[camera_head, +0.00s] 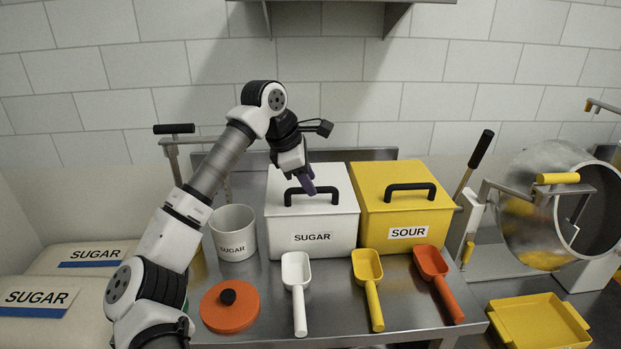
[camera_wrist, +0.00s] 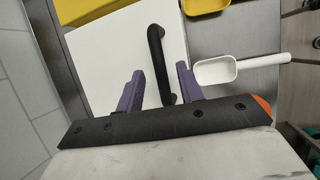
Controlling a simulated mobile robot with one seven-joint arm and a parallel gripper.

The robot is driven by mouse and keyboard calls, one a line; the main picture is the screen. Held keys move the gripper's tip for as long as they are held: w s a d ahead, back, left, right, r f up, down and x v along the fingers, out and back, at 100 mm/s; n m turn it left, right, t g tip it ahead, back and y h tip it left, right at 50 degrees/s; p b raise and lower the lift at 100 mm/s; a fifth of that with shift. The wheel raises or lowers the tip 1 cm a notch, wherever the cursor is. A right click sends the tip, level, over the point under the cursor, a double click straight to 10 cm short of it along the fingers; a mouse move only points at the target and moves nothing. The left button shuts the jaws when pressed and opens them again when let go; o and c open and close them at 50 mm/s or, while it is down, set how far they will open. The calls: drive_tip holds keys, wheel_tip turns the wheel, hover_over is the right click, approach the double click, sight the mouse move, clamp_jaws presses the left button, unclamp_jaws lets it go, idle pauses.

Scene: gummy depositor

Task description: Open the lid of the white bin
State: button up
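The white bin (camera_head: 312,231), labelled SUGAR, stands on the steel table with its lid (camera_head: 281,181) shut. The lid carries a black arched handle (camera_head: 330,190). My gripper (camera_head: 308,188) is over the lid at the handle, pointing down. In the wrist view my gripper (camera_wrist: 159,68) is open, with its two purple fingers apart. The handle (camera_wrist: 156,45) shows between them, closer to the right finger, and the white lid (camera_wrist: 105,58) lies below. I cannot tell whether the fingers touch the handle or how far down it they reach.
A yellow SOUR bin (camera_head: 405,215) stands close at the right. A white SUGAR cup (camera_head: 234,235) is at the left. White (camera_head: 297,270), yellow (camera_head: 367,266) and orange (camera_head: 432,263) scoops and an orange lid (camera_head: 230,312) lie in front. A shelf (camera_head: 340,1) hangs above.

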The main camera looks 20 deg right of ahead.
drive_tip(key=shift+x, duration=0.85)
drive_tip(key=shift+c, duration=0.4)
clamp_jaws()
